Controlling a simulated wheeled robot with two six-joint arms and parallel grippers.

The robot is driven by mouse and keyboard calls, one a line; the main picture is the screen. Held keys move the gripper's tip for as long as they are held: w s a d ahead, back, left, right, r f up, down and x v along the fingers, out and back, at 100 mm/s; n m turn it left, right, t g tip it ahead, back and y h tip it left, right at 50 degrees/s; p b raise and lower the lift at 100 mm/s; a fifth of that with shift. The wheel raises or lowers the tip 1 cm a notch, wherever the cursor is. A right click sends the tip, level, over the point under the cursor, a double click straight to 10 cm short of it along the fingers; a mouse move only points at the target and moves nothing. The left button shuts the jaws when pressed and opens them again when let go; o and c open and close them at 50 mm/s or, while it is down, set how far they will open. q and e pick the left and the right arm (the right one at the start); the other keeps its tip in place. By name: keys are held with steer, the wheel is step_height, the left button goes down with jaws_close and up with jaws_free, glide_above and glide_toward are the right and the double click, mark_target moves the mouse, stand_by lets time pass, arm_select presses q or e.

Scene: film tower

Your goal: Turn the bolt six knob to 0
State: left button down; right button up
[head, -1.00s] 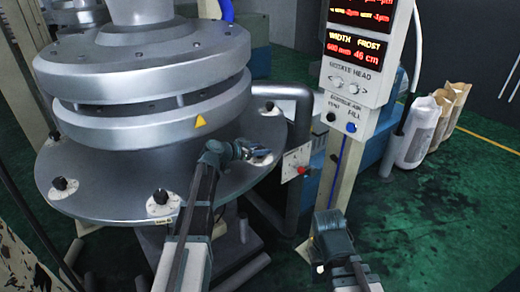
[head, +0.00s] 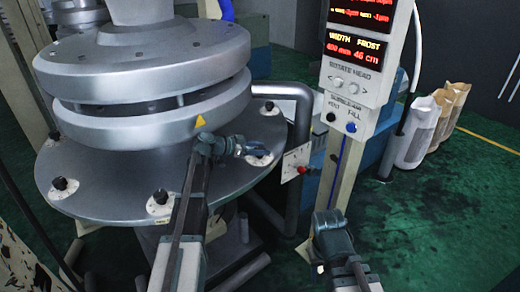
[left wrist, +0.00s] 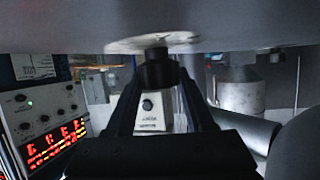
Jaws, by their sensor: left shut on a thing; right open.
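The knob in my grip (left wrist: 157,70) is a dark cylinder under a pale round dial plate (left wrist: 150,43) in the left wrist view. My left gripper (left wrist: 157,80) is shut on it, one finger on each side. In the head view my left gripper (head: 256,150) reaches the right edge of the round die plate, over a white dial, and hides the knob. The dial's number and pointer cannot be read. My right gripper (head: 328,222) is open and empty, low in front of the panel post, apart from everything.
Other black knobs on white dials, such as the front one (head: 160,196) and the left one (head: 60,184), sit around the die plate (head: 110,195). A panel with red displays (head: 358,50) stands right of it. A grey pipe (head: 302,110) bends down behind my left gripper.

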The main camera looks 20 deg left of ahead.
arm_select(q)
steer(key=shift+c, duration=1.4)
jaws_free()
steer(key=shift+f, duration=0.1)
steer(key=shift+s+d+n+t+y, duration=0.1)
steer(key=shift+s+n+t+y, duration=0.1)
steer(key=shift+n+t+y, duration=0.3)
steer(key=n+t+y, duration=0.1)
steer(key=n+y, duration=0.2)
steer(key=shift+t, duration=0.3)
steer(key=n+y, duration=0.2)
steer(key=n+t+y, duration=0.1)
steer(key=n+y, duration=0.1)
steer(key=shift+w+t+y, duration=0.2)
steer(key=shift+t+y, duration=0.1)
steer(key=shift+n+y, duration=0.4)
steer(key=shift+n, duration=0.1)
steer(key=shift+n+y, duration=1.5)
steer(key=shift+y, duration=0.3)
